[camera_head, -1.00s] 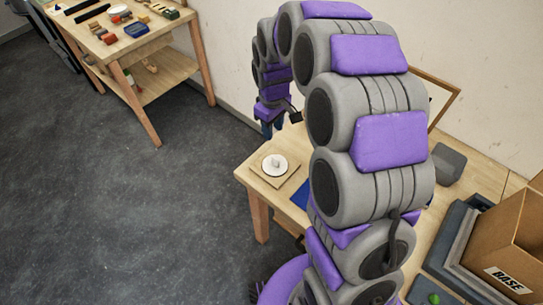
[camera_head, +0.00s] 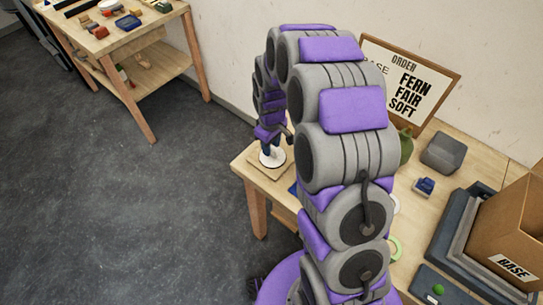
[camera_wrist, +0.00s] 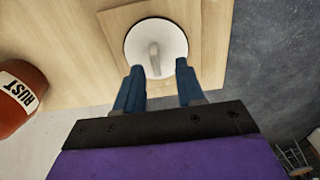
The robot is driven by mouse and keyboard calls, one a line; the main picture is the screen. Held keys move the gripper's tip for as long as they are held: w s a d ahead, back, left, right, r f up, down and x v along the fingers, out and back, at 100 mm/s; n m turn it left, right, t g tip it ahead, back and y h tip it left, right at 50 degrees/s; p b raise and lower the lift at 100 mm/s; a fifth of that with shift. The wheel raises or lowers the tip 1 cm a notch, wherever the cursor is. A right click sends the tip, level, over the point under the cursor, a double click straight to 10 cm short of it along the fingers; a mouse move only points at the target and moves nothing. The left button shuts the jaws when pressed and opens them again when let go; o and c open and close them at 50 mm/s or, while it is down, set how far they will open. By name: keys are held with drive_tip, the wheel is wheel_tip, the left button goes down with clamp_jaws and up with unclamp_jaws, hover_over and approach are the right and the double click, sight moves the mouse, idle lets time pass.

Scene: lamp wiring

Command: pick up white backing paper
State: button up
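A white round disc (camera_wrist: 165,32) with a small pale raised tab in its middle lies on a square wooden board (camera_wrist: 108,30) in the wrist view. It looks like the white backing paper, though I cannot tell its material. In the head view the disc (camera_head: 273,161) sits on the board (camera_head: 262,172) at the table's left corner, partly hidden by my gripper. My gripper (camera_wrist: 159,76) has its two blue fingers apart with nothing between them. The fingertips are at the disc's near edge in the wrist view, with the tab ahead between them. My gripper (camera_head: 271,149) is above the disc in the head view.
A red container marked RUST (camera_wrist: 20,97) stands left of the board. A framed order sign (camera_head: 412,88), a grey block (camera_head: 442,152) and a BASE box (camera_head: 510,235) are on the table's right. A second table (camera_head: 120,45) stands back left.

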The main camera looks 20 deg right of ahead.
sight(272, 150)
drive_tip(key=f, duration=0.3)
drive_tip(key=shift+w+d+f+b, duration=0.1)
drive_tip(key=shift+d+f+b, duration=0.2)
drive_tip(key=shift+f+b, duration=0.1)
drive_tip(key=shift+r, duration=0.15)
drive_tip(key=shift+c, duration=0.4)
clamp_jaws()
